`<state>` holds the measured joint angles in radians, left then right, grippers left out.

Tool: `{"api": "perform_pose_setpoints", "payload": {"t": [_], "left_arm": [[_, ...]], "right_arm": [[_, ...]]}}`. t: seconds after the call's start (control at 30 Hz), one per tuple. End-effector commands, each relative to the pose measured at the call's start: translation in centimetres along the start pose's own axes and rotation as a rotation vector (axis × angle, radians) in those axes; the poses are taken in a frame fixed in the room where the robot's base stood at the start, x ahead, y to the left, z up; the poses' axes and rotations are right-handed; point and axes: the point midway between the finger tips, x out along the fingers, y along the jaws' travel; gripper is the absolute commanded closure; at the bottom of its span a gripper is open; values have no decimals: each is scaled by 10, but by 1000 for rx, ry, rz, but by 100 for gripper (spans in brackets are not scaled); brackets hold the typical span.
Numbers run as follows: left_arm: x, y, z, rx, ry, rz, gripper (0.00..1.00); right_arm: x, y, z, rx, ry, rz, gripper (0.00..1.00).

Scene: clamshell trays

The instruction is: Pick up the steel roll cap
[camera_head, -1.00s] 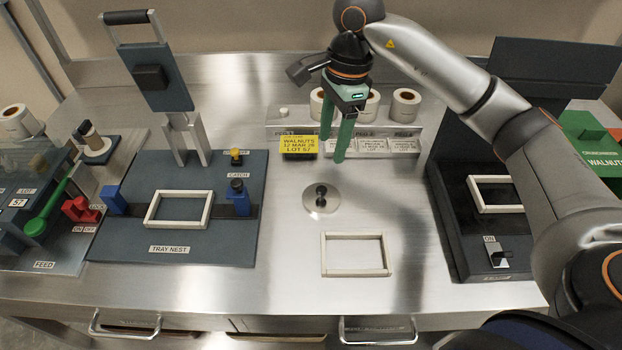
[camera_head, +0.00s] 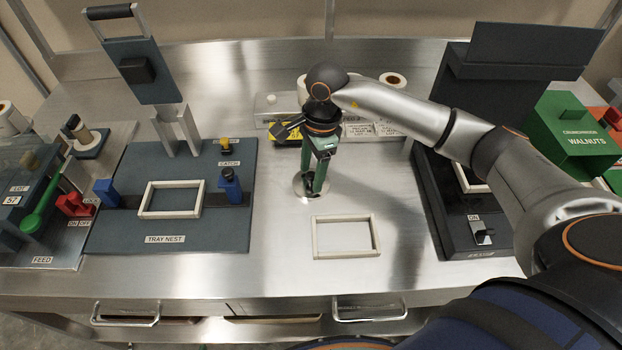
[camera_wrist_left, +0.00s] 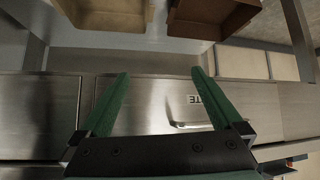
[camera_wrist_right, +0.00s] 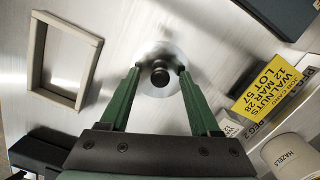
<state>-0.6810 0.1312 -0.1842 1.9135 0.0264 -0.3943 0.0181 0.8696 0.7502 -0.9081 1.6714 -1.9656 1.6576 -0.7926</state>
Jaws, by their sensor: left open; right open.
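The steel roll cap (camera_wrist_right: 173,52) is a round silver disc with a black knob. It lies flat on the bench, and in the head view its rim (camera_head: 299,187) shows partly behind my right gripper. My right gripper (camera_head: 312,190) points down over the cap with its green fingers open. In the right wrist view the black knob (camera_wrist_right: 160,75) is between the fingertips of my right gripper (camera_wrist_right: 158,72); whether they touch it I cannot tell. My left gripper (camera_wrist_left: 160,75) is open and empty, facing drawer fronts, and is not in the head view.
A white frame (camera_head: 317,238) lies in front of the cap. The tray nest board (camera_head: 215,238) stands to its left and a dark machine (camera_head: 437,215) to its right.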

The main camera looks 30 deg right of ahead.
Motion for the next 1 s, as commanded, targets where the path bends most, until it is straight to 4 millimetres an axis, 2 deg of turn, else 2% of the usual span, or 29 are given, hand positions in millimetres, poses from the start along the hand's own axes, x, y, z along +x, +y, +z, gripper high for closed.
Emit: {"api": "perform_pose_setpoints", "payload": {"t": [0.17, 0.73, 1.0], "left_arm": [[0, 0, -1, 0, 2, 0, 0], [1, 0, -2, 0, 3, 0, 0], [1, 0, -2, 0, 4, 0, 0]], "right_arm": [[0, 0, 0, 0, 0, 0, 37], [0, 0, 0, 0, 0, -1, 100], [-1, 0, 0, 0, 0, -1, 100]]}}
